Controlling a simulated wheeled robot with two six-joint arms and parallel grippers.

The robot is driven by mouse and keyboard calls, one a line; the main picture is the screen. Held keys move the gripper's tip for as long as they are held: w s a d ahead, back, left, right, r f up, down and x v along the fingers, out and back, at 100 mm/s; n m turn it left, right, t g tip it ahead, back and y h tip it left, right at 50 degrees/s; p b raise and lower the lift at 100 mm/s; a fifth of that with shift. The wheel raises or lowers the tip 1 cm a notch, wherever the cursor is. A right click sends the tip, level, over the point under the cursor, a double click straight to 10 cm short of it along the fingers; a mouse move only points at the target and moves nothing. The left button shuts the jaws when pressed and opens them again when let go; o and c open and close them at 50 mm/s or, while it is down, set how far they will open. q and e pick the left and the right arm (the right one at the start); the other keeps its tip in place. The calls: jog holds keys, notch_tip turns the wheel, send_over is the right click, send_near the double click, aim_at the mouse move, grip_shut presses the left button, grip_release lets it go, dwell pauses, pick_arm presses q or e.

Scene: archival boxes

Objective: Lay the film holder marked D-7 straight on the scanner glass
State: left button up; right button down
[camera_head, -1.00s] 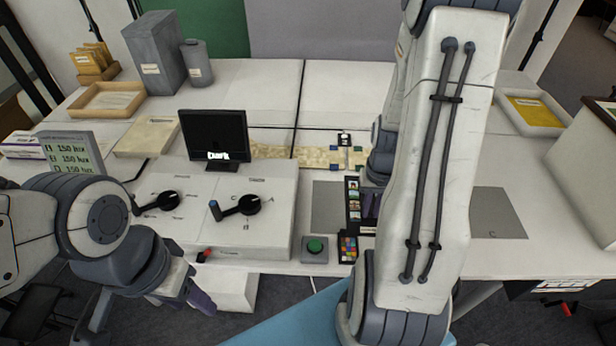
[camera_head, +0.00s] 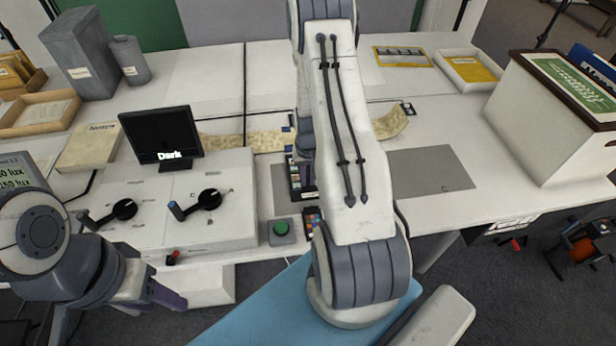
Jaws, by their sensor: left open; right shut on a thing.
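A dark film holder (camera_head: 298,180) with small coloured pictures lies in the middle of the table, partly hidden behind my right arm. Its marking is not legible, so I cannot tell whether it is D-7. A flat grey panel (camera_head: 430,170) lies right of my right arm; I cannot tell whether it is the scanner glass. Another grey panel (camera_head: 279,185) shows left of the holder. My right gripper is hidden behind its own upper arm, so its grasp does not show. My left gripper (camera_head: 165,298) is open and empty, low at the front left, below the table edge.
A white console with two dials (camera_head: 228,222) and a monitor (camera_head: 162,138) stand left. A green button (camera_head: 281,228) and colour chart (camera_head: 312,217) are at the front. A curled patterned strip (camera_head: 392,122) lies behind. A yellow frame (camera_head: 402,50), tray (camera_head: 455,80) and white box (camera_head: 545,120) are right.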

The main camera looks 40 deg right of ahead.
jog(key=shift+f, duration=0.2)
jog(key=c, duration=0.8)
grip_release()
jog(key=shift+c, duration=0.2)
jog(key=shift+r, duration=0.1)
notch_tip(320, 180, up, 12)
jog(key=b, duration=0.1)
jog(key=shift+r, duration=0.15)
